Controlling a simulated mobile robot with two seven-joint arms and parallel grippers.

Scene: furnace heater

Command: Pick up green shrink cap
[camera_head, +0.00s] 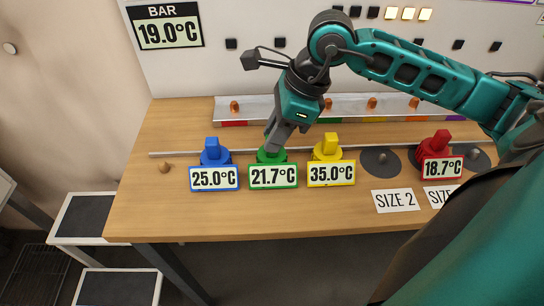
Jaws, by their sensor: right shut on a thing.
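The green shrink cap (264,157) stands on the wooden table behind a green-framed display reading 21.7°C (273,176). My right gripper (276,147) points down at it from above and is shut on its upper part. The gripper hides the top of the cap. The cap appears to be at table level, among the others. My left gripper is not in view.
A blue cap (212,152) stands just left and a yellow cap (328,149) just right. A red cap (436,143) is further right, beside a dark round pad (380,160). A metal rail with small copper-coloured pegs (345,106) runs behind.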

